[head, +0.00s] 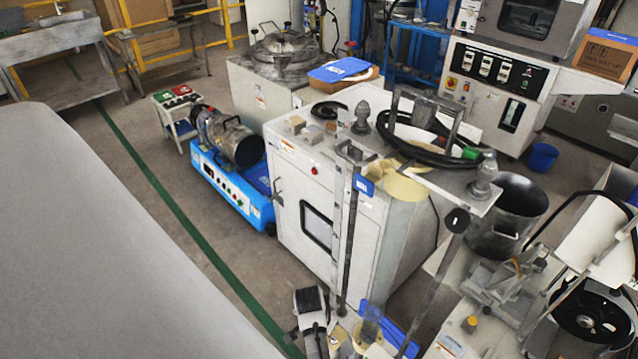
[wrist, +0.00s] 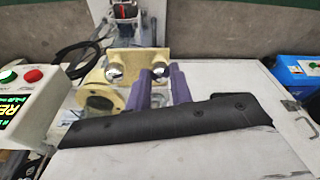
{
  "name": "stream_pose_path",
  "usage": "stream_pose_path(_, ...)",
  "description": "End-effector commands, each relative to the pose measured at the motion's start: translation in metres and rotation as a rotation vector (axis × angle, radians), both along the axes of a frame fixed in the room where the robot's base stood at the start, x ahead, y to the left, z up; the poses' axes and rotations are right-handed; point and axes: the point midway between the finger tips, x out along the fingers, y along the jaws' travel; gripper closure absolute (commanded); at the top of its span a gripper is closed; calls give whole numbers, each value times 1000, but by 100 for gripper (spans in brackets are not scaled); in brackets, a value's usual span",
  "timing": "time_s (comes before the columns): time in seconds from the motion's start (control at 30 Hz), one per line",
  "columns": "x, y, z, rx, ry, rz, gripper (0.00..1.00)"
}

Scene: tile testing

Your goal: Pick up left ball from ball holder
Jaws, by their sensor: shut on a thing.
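In the wrist view, the cream-yellow ball holder (wrist: 128,68) stands at the far edge of a white surface. It bears two shiny metal balls. One ball (wrist: 114,72) sits in the holder on the left of this view, apart from my fingers. The other ball (wrist: 158,73) is on the right of this view, between the purple fingertips of my gripper (wrist: 161,72). My gripper is shut on this ball, which still appears at the holder's level. The fingers partly hide this ball. In the head view I cannot clearly make out the balls or my gripper.
In the wrist view, a control box with green and red buttons (wrist: 18,110) is at the left, and a blue machine (wrist: 300,72) is at the right. The white top (wrist: 235,90) right of the fingers is mostly clear. The head view shows a white cabinet (head: 290,215) mid-room.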

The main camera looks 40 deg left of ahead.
Motion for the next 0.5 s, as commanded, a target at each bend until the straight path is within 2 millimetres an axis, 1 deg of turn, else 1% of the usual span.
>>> stream_pose_path(0.17,0,0,2,0,0,0,91)
stream_pose_path(0.5,0,0,18,0,0,-1,91)
